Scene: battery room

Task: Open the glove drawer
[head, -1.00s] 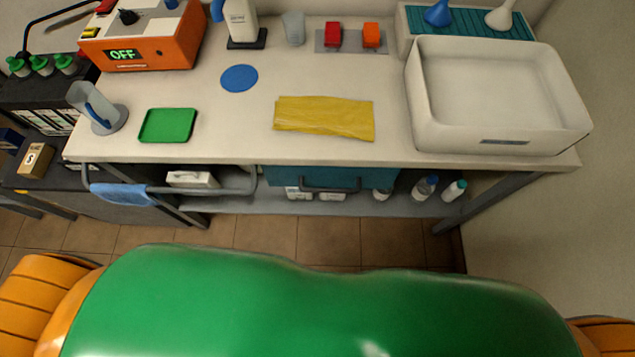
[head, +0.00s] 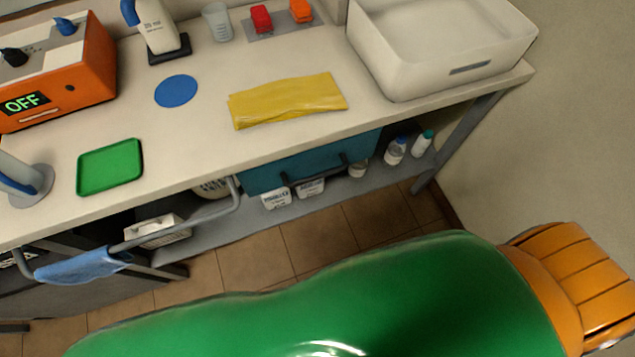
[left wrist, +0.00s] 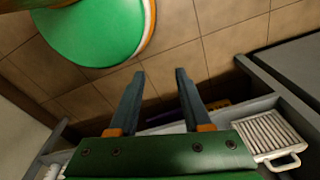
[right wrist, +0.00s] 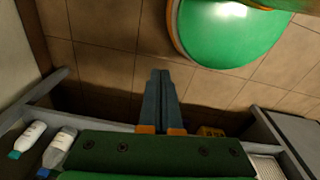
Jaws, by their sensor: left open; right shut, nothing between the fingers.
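The teal drawer (head: 312,160) sits under the front edge of the workbench in the head view, and it looks shut. Its dark bar handle (head: 318,173) runs along the front. Neither gripper shows in the head view. In the left wrist view my left gripper (left wrist: 159,75) has its two fingers apart with nothing between them, over the tiled floor. In the right wrist view my right gripper (right wrist: 160,73) has its fingers together and empty. No drawer or handle can be made out between or at the fingertips in either wrist view.
The workbench (head: 205,130) carries a yellow cloth (head: 287,100), a green tray (head: 109,167) and a white basin (head: 440,50). A grey rail with a blue cloth (head: 82,266) sticks out at the left. Bottles and tubs stand on the lower shelf (head: 225,230). Tiled floor (head: 300,240) lies in front.

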